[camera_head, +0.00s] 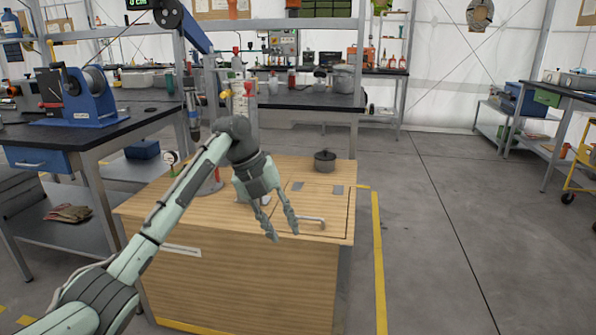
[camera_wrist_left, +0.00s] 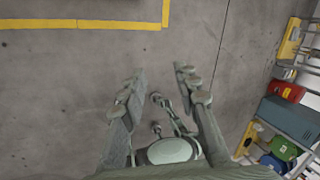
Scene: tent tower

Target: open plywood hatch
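The plywood hatch (camera_head: 318,203) is a square panel outlined in the top of a wooden cabinet (camera_head: 240,275). The left wrist view shows the gripper (camera_wrist_left: 158,85) with spread fingers and nothing between the tips. My right gripper is not seen.
A dark lidded pot (camera_head: 325,160) stands on the cabinet top behind the hatch. A workbench (camera_head: 90,127) with blue equipment stands at the left. Floor on the right (camera_head: 430,240) is clear, with a yellow line (camera_head: 378,260) beside the cabinet.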

